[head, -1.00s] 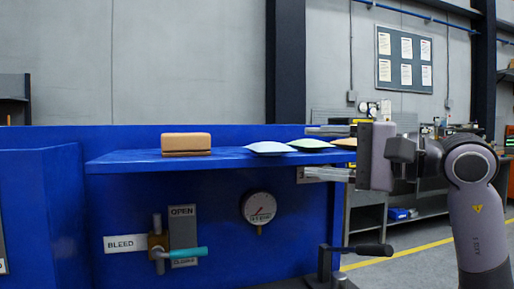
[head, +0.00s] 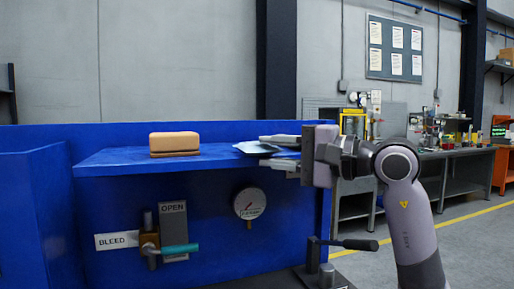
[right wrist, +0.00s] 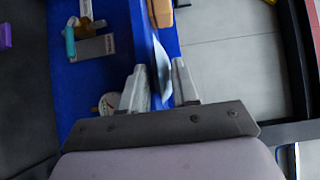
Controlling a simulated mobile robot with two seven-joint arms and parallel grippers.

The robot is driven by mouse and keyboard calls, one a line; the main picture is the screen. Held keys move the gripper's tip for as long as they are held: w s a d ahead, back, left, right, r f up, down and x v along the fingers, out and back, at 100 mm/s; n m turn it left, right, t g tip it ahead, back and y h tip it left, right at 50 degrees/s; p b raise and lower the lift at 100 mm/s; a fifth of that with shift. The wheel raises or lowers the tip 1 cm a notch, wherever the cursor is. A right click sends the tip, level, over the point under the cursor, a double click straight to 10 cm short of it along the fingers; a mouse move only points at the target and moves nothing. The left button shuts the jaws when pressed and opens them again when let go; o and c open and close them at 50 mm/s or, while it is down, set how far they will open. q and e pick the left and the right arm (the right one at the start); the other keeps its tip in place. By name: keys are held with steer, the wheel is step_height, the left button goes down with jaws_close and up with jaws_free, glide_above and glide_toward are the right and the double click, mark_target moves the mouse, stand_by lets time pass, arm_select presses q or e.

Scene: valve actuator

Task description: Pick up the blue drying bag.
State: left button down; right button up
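A flat pale blue bag (head: 252,148) lies on the blue shelf (head: 115,162), reaching its front edge, right of the brown box. Its right part is hidden by my right gripper (head: 271,151). That gripper comes from the right with one finger above the shelf's level and one below. In the right wrist view the fingers (right wrist: 157,85) stand apart, with a pale bag edge (right wrist: 162,65) in the gap between them. I cannot tell whether either finger touches it. My left gripper is not in view.
A brown box (head: 174,143) sits on the shelf to the left. Below are a bleed valve with a teal handle (head: 180,248), a gauge (head: 250,203) and a black lever (head: 345,243). Workbenches (head: 465,172) stand behind on the right.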

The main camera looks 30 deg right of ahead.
jaws_close()
steer(key=shift+r, duration=0.15)
step_height(320, 180, up, 20)
steer(key=p, duration=0.4)
